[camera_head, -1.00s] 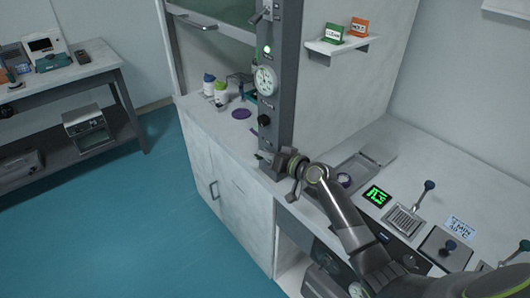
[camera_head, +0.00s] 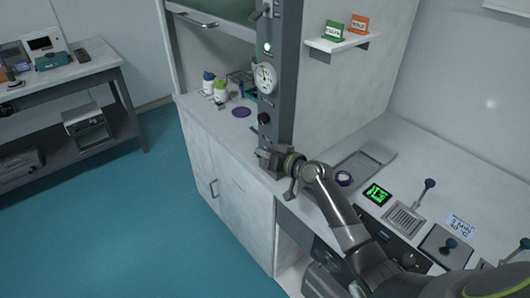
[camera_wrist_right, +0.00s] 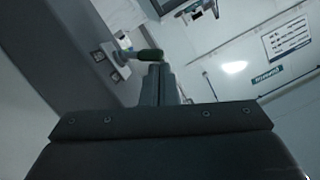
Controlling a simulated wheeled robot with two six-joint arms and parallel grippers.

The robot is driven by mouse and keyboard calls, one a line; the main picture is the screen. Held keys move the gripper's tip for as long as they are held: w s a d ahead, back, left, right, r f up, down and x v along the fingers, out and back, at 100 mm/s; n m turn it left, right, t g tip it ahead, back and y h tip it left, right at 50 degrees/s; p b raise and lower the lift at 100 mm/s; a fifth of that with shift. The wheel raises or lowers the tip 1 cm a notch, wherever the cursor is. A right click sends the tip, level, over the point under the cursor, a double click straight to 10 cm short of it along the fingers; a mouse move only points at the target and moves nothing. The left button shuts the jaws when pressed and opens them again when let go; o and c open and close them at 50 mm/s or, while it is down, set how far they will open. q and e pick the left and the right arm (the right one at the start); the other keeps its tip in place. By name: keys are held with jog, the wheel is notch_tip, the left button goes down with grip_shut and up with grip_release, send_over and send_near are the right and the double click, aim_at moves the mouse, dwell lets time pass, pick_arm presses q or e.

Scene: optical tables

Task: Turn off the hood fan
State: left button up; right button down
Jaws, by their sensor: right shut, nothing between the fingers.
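The fume hood's dark control column (camera_head: 283,95) stands at the centre of the head view. It carries a lit green lamp (camera_head: 267,47), a round white gauge (camera_head: 265,78) and a black knob (camera_head: 264,118). My right gripper (camera_head: 264,155) is at the column's lower part, below the knob, and hides what lies behind it. In the right wrist view the gripper's fingers (camera_wrist_right: 160,84) are shut and empty. A dark green-tipped lever (camera_wrist_right: 146,54) on the column sits right by the fingertips; I cannot tell if they touch. My left gripper is not in view.
Bottles (camera_head: 220,91) and a purple disc (camera_head: 241,112) stand on the hood's worktop left of the column. The right counter holds a green display (camera_head: 376,194) and several levered devices. A shelf (camera_head: 338,43) with two cards is on the hood's side wall. Floor at left is clear.

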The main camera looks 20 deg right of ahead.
jog(key=shift+a+f+n, duration=0.15)
jog(key=shift+a+n, duration=0.05)
jog(key=shift+n, duration=0.2)
jog(key=shift+s+a+f+n+h+b, duration=0.1)
jog(key=shift+a+f+n+h+b, duration=0.15)
jog(key=shift+n+b, duration=0.25)
jog(key=shift+s+a+f+n+h+b, duration=0.1)
jog(key=shift+f+n+h+b, duration=0.05)
jog(key=shift+n+h+b, duration=0.3)
jog(key=n+b, duration=0.1)
jog(key=f+n+h+b, duration=0.1)
jog(key=n, duration=0.1)
jog(key=shift+s+a+t, duration=0.15)
jog(key=shift+a+t, duration=0.25)
